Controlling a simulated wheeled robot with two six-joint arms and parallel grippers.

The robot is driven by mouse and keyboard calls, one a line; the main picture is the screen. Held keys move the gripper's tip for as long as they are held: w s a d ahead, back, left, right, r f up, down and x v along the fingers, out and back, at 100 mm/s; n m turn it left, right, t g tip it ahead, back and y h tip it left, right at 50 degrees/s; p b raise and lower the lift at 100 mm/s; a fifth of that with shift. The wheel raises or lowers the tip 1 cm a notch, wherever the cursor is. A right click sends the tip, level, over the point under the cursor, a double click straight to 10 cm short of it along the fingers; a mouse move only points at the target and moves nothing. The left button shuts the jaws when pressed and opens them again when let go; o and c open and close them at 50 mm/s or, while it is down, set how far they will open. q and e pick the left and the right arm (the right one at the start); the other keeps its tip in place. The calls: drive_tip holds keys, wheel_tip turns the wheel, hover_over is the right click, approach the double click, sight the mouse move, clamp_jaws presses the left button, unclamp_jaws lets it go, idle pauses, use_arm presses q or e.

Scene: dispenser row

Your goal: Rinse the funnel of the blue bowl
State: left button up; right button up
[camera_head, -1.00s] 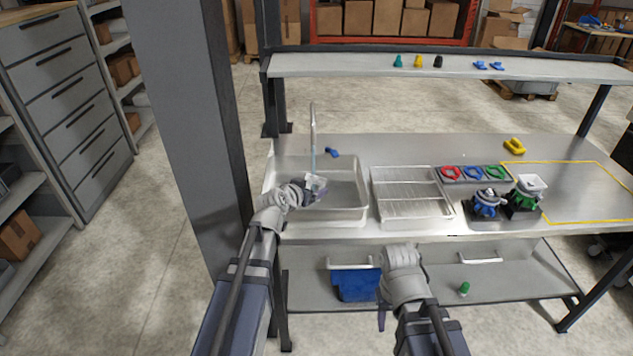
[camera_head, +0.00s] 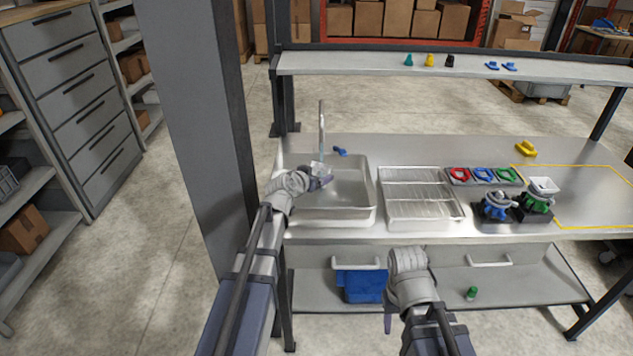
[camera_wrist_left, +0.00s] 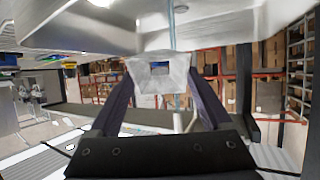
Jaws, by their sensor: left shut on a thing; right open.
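My left gripper (camera_head: 319,176) is shut on a small clear-white funnel (camera_head: 317,167), held over the back left of the sink (camera_head: 350,205), just under the tap (camera_head: 321,118). A thin bluish stream comes down from the tap to about the funnel. In the left wrist view the funnel (camera_wrist_left: 160,72) sits between both fingers, and a thin blue line runs close by it. The blue dispenser (camera_head: 495,208) stands at the right of the worktop, with no white funnel visible on top. My right gripper (camera_head: 388,322) is open in front of the bench, its fingers partly hidden.
A drying rack (camera_head: 420,212) stands right of the sink. Red, blue and green rings (camera_head: 483,174) lie behind. A grey column (camera_head: 205,130) stands close to my left arm.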

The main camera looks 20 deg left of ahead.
use_arm(q)
drive_tip(key=shift+w+a+f, duration=0.1)
drive_tip(key=shift+w+a, duration=0.2)
drive_tip(key=shift+w, duration=0.65)
drive_tip(key=shift+w+a+f, duration=0.1)
drive_tip(key=shift+w+a, duration=0.15)
drive_tip(key=shift+w, duration=0.65)
drive_tip(key=shift+w+a, duration=0.3)
drive_tip(key=shift+w, duration=0.65)
idle(1.3)
drive_tip(key=p, duration=0.1)
approach(314, 166)
drive_tip(key=d+f, duration=0.1)
drive_tip(key=w+d+f, duration=0.1)
drive_tip(key=d, duration=0.1)
drive_tip(key=w+d+f, duration=0.1)
drive_tip(key=shift+d+f, duration=0.15)
drive_tip(key=shift+f, duration=0.15)
drive_tip(key=s+d+r+m+g+p, duration=0.3)
drive_tip(key=s+r+m+g+p, duration=0.2)
drive_tip(key=p, duration=1.3)
drive_tip(key=s+r+g, duration=0.2)
drive_tip(key=g, duration=0.2)
drive_tip(key=shift+s, duration=0.25)
